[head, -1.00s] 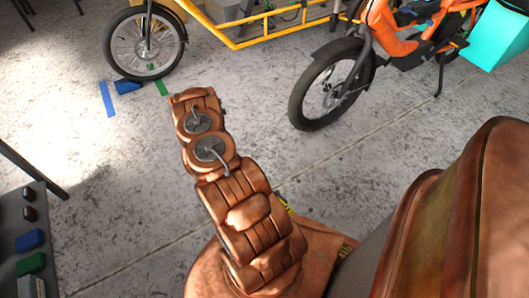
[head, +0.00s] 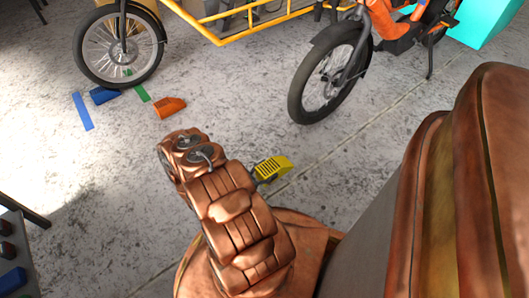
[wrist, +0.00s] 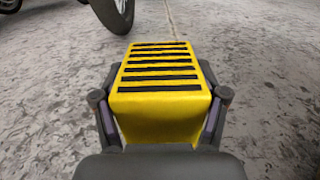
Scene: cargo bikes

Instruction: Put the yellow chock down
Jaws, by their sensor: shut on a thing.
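The yellow chock (wrist: 160,95) with black ridges on its top fills the middle of the wrist view. My gripper (wrist: 160,112) is shut on it, with one finger against each side. In the head view the chock (head: 273,168) sticks out to the right of my arm, near the floor line. My gripper (head: 259,177) is mostly hidden behind my arm there. I cannot tell whether the chock touches the concrete floor.
An orange chock (head: 169,107) and a blue chock (head: 103,95) lie on the floor near a yellow cargo bike's front wheel (head: 119,46), beside blue and green tape strips. An orange bike's wheel (head: 328,80) stands to the right. The floor (head: 220,112) between is clear.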

